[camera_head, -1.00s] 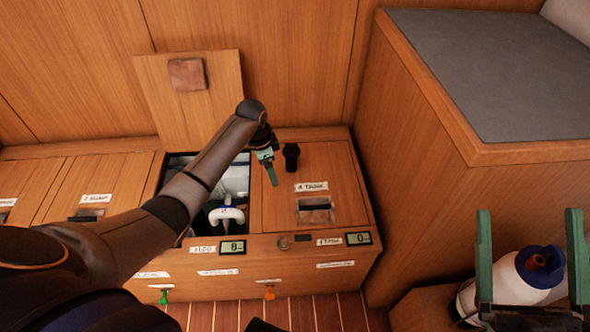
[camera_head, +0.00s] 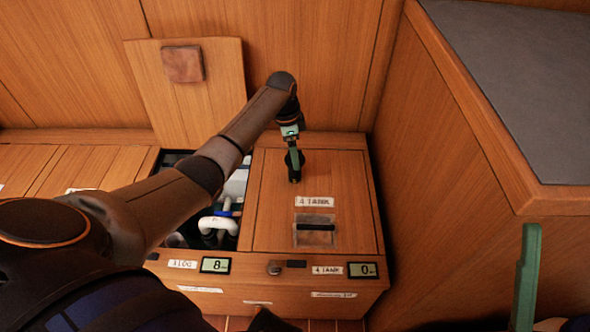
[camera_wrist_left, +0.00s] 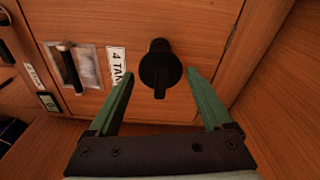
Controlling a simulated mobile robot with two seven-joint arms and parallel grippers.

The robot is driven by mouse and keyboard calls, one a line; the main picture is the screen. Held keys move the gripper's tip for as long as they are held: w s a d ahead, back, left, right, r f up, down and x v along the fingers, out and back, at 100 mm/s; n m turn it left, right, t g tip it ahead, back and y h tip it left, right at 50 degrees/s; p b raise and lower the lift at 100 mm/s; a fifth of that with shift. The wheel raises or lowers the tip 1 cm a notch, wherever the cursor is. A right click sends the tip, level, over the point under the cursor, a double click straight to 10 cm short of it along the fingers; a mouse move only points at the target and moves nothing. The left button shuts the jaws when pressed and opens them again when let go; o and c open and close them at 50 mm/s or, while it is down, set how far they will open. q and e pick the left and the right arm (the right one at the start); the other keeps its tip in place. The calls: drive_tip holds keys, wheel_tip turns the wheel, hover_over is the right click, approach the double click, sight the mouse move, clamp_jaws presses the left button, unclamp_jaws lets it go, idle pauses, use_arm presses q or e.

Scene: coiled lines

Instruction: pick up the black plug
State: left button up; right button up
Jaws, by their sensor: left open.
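The black plug (camera_head: 295,172) sits on the closed wooden lid labelled "4 TANK", to the right of the open locker. In the left wrist view the plug (camera_wrist_left: 160,70) is a round black disc with a raised bar across it. My left gripper (camera_head: 292,157) is directly over it and partly hides it in the head view. Its two green fingers (camera_wrist_left: 160,74) are open, one on each side of the plug with gaps, and hold nothing. My right gripper (camera_head: 527,275) is at the lower right edge; only one finger shows, with no other finger beside it.
The open locker (camera_head: 243,222) holds white hoses and a blue part. Its raised lid (camera_head: 190,95) leans against the back wall. A recessed handle (camera_head: 315,229) is in front of the plug. A tall wooden cabinet (camera_head: 450,180) with a grey top stands to the right.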

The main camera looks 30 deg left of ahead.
use_arm(q)
drive_tip(key=f+b, duration=0.1)
drive_tip(key=f, duration=0.1)
drive_tip(key=f+b, duration=0.1)
drive_tip(key=f, duration=0.1)
drive_tip(key=f+b, duration=0.1)
drive_tip(key=f, duration=0.1)
drive_tip(key=shift+w+d, duration=0.25)
drive_tip(key=shift+d, duration=0.05)
drive_tip(key=c, duration=1.2)
drive_tip(key=shift+c, duration=0.2)
